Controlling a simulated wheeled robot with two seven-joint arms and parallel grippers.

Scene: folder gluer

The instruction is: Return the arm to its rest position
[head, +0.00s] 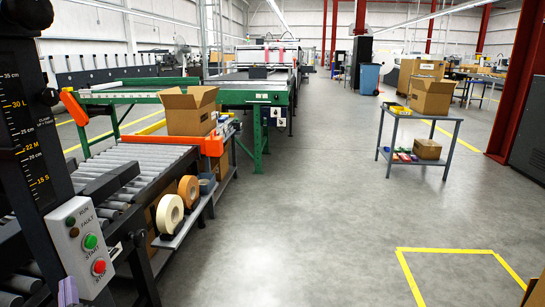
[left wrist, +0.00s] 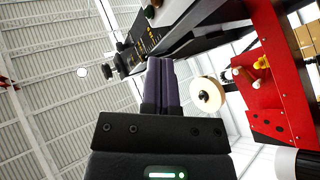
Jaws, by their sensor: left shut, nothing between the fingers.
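My left gripper (head: 68,291) shows only as purple fingertips at the lower left of the head view, beside the grey control box (head: 83,245) with its green and red buttons. In the left wrist view the two purple fingers of the left gripper (left wrist: 160,66) lie together, shut and empty. They point up the picture toward the dark column with a yellow scale (left wrist: 150,40). No contact with the box can be made out. My right gripper is in neither view.
A roller conveyor (head: 150,165) runs along the left, with tape rolls (head: 170,213) on a side shelf. An open carton (head: 190,110) stands at its far end. A cart (head: 420,115) with boxes stands at right. The floor between is clear, with yellow marking (head: 445,250).

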